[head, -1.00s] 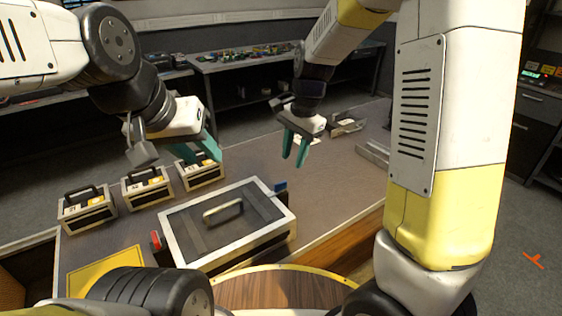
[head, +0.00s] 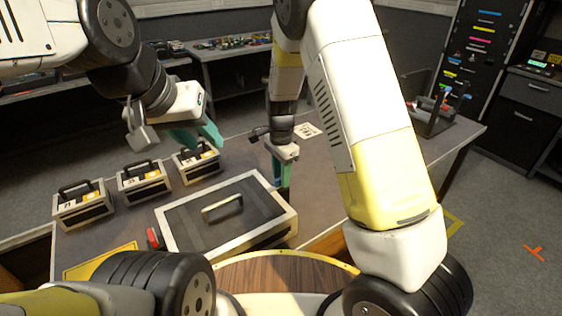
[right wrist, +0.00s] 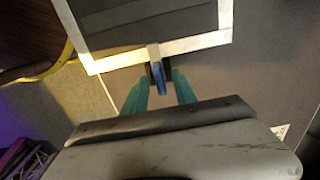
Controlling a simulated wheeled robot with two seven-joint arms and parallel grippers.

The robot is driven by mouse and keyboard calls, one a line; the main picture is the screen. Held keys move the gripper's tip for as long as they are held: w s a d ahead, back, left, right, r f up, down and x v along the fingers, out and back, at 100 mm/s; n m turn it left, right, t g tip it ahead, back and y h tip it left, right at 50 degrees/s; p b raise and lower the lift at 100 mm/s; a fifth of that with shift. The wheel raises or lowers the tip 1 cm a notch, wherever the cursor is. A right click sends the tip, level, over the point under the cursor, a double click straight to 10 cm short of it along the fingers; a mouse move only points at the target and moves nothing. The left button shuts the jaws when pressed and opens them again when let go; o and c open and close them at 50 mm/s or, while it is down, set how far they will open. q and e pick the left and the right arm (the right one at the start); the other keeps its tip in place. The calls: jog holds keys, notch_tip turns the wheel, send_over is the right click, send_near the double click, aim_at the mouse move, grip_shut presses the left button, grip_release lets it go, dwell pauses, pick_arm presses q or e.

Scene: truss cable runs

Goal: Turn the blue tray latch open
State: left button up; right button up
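The blue tray latch (right wrist: 160,80) sticks out from the pale rim of the tray in the right wrist view. The tray (head: 185,222) has a dark top and a handle (head: 222,207); the latch is on its right side. My right gripper (right wrist: 160,90) is open, with one teal finger on each side of the latch. I cannot tell whether either finger touches it. In the head view my right gripper (head: 280,176) is at the tray's right edge and mostly hides the latch. My left gripper (head: 198,136) appears open and empty, above the small cases.
A red latch (head: 153,237) is on the tray's left side. Several small handled cases (head: 143,182) stand behind the tray. A dark rack (head: 430,118) stands on the table's far right. The table right of the tray looks partly clear.

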jog(key=shift+f, duration=0.15)
grip_shut()
dwell(0.4)
jog(key=n, duration=0.4)
jog(key=shift+n, duration=0.4)
jog(key=n, duration=0.4)
jog(key=shift+n, duration=0.3)
jog(key=n, duration=0.4)
jog(key=shift+n, duration=2.3)
